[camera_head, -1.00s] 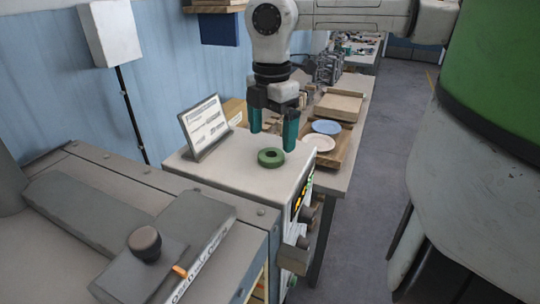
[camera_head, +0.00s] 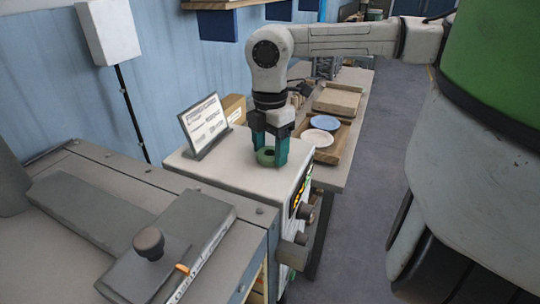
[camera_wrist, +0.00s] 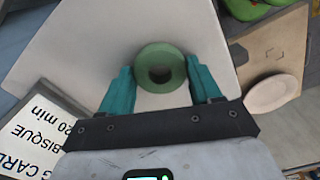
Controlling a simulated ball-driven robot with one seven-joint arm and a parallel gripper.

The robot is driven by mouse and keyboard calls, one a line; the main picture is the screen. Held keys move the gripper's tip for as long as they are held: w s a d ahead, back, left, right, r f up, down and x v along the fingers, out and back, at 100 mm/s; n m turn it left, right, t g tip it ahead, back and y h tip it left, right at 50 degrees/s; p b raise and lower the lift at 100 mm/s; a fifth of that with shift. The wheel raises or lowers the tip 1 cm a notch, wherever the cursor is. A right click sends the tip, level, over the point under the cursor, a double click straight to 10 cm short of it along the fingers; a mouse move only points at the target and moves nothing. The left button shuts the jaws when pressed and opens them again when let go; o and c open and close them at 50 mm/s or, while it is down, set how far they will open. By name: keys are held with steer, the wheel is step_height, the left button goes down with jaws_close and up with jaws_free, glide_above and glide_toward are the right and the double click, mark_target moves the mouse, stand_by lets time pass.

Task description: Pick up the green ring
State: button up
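The green ring (camera_head: 265,157) lies flat on the light top of a box-like machine (camera_head: 232,173). In the wrist view the ring (camera_wrist: 160,50) shows whole, with its dark centre hole, just ahead of and between my fingertips. My gripper (camera_head: 270,154) points down over the ring, its two teal fingers on either side of it. The fingers hide part of the ring in the head view.
A sign card (camera_head: 204,124) stands on the machine top left of my gripper. A wooden tray (camera_head: 338,148) with a white plate (camera_head: 317,138) and a blue plate (camera_head: 325,122) is on the bench to the right. A grey machine with a black knob (camera_head: 148,241) is in front.

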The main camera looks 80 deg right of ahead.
steer(key=c, duration=0.5)
